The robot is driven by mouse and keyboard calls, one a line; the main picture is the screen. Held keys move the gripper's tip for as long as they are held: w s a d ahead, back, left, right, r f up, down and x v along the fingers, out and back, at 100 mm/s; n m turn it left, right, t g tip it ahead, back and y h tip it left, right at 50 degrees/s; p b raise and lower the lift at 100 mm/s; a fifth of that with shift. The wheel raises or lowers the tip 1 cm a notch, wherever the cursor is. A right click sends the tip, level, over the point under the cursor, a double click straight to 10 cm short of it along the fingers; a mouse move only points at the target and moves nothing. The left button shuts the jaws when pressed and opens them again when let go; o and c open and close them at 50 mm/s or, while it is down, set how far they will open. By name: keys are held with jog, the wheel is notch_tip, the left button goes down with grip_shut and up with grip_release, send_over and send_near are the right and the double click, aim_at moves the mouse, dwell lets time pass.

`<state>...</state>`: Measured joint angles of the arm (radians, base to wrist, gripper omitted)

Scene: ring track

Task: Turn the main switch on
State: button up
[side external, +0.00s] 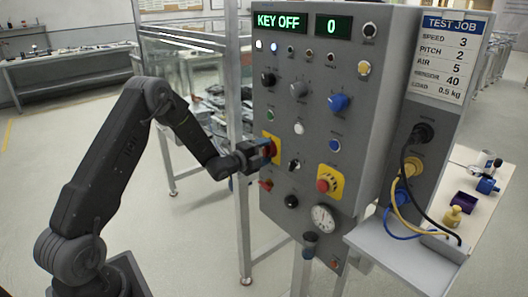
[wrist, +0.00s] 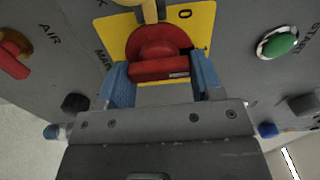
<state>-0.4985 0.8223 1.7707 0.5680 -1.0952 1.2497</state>
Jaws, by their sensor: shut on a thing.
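The main switch (wrist: 160,66) is a red rotary knob with a raised bar on a yellow plate (wrist: 206,22) marked "0". In the side view the yellow plate (side external: 276,146) is on the left part of the grey panel's front. My gripper (wrist: 162,78) has its blue fingers on either side of the red knob and is shut on it. The knob's bar lies roughly level across the wrist view. In the side view my gripper (side external: 266,150) reaches the plate from the left and hides part of the knob. The display (side external: 279,23) reads "KEY OFF".
A yellow piece (wrist: 150,10) is just above the knob in the wrist view, cut off by the frame. A red lever (wrist: 14,55) and a green button (wrist: 279,43) flank the plate. A red emergency-type button (side external: 327,183) is to the right. A gauge (side external: 323,218) is below.

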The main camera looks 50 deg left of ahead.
jog(key=shift+m, duration=0.3)
jog(key=o, duration=0.9)
jog(key=s, duration=1.4)
